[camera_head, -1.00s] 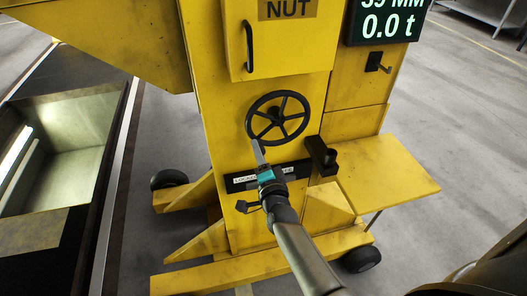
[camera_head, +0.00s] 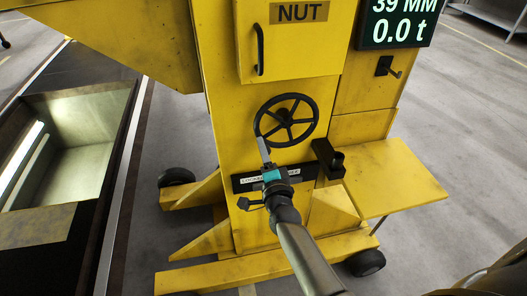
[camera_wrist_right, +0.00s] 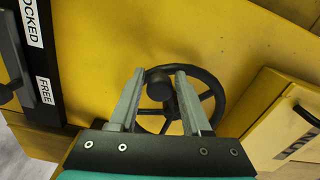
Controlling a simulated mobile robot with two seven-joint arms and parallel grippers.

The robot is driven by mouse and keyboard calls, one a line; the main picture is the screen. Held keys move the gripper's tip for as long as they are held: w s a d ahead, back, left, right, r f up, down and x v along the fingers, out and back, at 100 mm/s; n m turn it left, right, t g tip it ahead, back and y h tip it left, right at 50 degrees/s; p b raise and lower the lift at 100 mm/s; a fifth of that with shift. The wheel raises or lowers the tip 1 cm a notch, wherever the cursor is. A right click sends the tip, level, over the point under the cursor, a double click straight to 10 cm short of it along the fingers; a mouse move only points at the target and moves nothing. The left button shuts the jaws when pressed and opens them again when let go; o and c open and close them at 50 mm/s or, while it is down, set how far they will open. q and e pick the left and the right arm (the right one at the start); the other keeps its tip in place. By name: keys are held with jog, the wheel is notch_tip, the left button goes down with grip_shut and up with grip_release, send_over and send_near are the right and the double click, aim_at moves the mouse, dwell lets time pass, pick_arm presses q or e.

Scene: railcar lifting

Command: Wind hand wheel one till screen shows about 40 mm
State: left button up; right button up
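The hand wheel (camera_head: 309,121) is black with several spokes, on the yellow column's front. The screen (camera_head: 397,22) at upper right reads 39 MM and 0.0 t in the head view. My right gripper (camera_head: 264,147) comes from below, its fingertips at the wheel's lower-left rim. In the right wrist view, the two fingers (camera_wrist_right: 159,92) stand apart, either side of a dark round knob (camera_wrist_right: 159,77) in front of the wheel (camera_wrist_right: 215,98). I cannot tell whether they touch it. My left gripper is not in view.
A black bar with a label (camera_head: 252,182) and a black bracket (camera_head: 329,160) sit just below the wheel. A yellow cabinet marked NUT (camera_head: 290,50) is above it. A yellow shelf (camera_head: 385,178) sticks out at right. An open pit (camera_head: 75,150) lies at left.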

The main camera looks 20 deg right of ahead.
jog(key=shift+o, duration=0.9)
jog(key=shift+s, duration=0.1)
jog(key=v, duration=1.5)
jog(key=shift+p, duration=0.35)
jog(key=s+a+f+n+g+y+b, duration=0.1)
jog(key=s+a+f+n+g+y, duration=0.2)
jog(key=f, duration=0.7)
jog(key=s+a+f+n+g+b, duration=0.1)
jog(key=s+f+n+g+b, duration=0.3)
jog(key=f, duration=0.7)
jog(key=s+a+f+n+g+y+p, duration=0.15)
jog(key=s+f+n, duration=0.3)
jog(key=f, duration=0.55)
jog(key=s+d+f+n+g+b, duration=0.1)
jog(key=s+d+f+n+g, duration=0.1)
jog(key=s+f+n+g, duration=0.2)
jog(key=s+d+f+n+g+b, duration=0.2)
jog(key=s+f, duration=0.8)
jog(key=s, duration=0.7)
jog(key=d+n+g, duration=0.1)
jog(key=n+g, duration=0.1)
jog(key=n, duration=0.1)
jog(key=shift+s+f+h, duration=0.2)
jog(key=shift+h, duration=0.15)
